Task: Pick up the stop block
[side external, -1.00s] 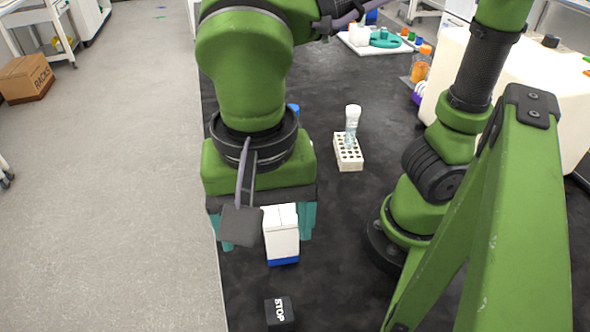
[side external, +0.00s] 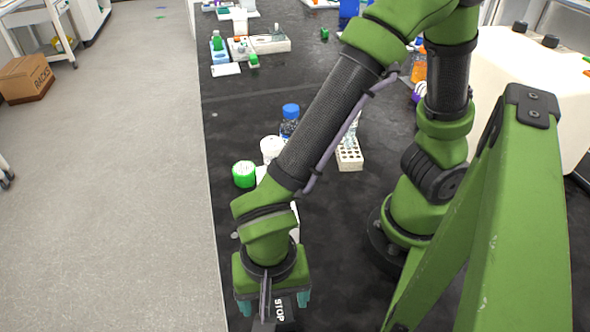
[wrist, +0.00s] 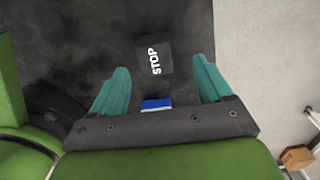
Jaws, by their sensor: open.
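The stop block is a small black block with white STOP lettering. In the side external view the stop block (side external: 285,309) is at the near end of the black bench, partly hidden by my gripper (side external: 273,304). In the wrist view the stop block (wrist: 154,56) lies beyond the fingertips, roughly midway between them. My gripper (wrist: 158,85) has teal fingers spread wide apart, with nothing between the tips. I cannot tell the exact height of the fingers above the bench.
A white box with a blue end (wrist: 157,104) shows close to the gripper's palm in the wrist view. A green-capped container (side external: 243,174), a blue-capped bottle (side external: 290,120) and a white tube rack (side external: 349,156) stand farther back. The bench's left edge is close to my gripper.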

